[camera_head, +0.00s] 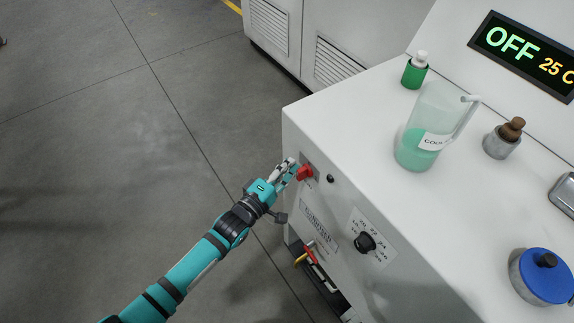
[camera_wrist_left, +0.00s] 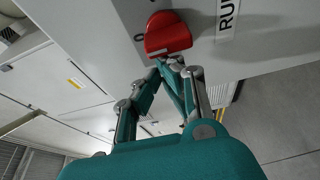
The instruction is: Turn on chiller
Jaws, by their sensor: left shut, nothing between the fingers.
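The chiller is a white cabinet (camera_head: 340,205) with a display (camera_head: 525,55) that reads OFF and 25 C. A red switch knob (camera_head: 305,173) sits high on its front panel, near the left corner. My left gripper (camera_head: 291,168) is shut and empty, with its fingertips right beside the knob. In the left wrist view the red knob (camera_wrist_left: 167,35) is just beyond the fingertips (camera_wrist_left: 171,62). I cannot tell whether they touch it. My right gripper is not in view.
A black dial (camera_head: 365,242) is lower on the front panel, with coloured valve handles (camera_head: 304,258) below. The floor left is clear.

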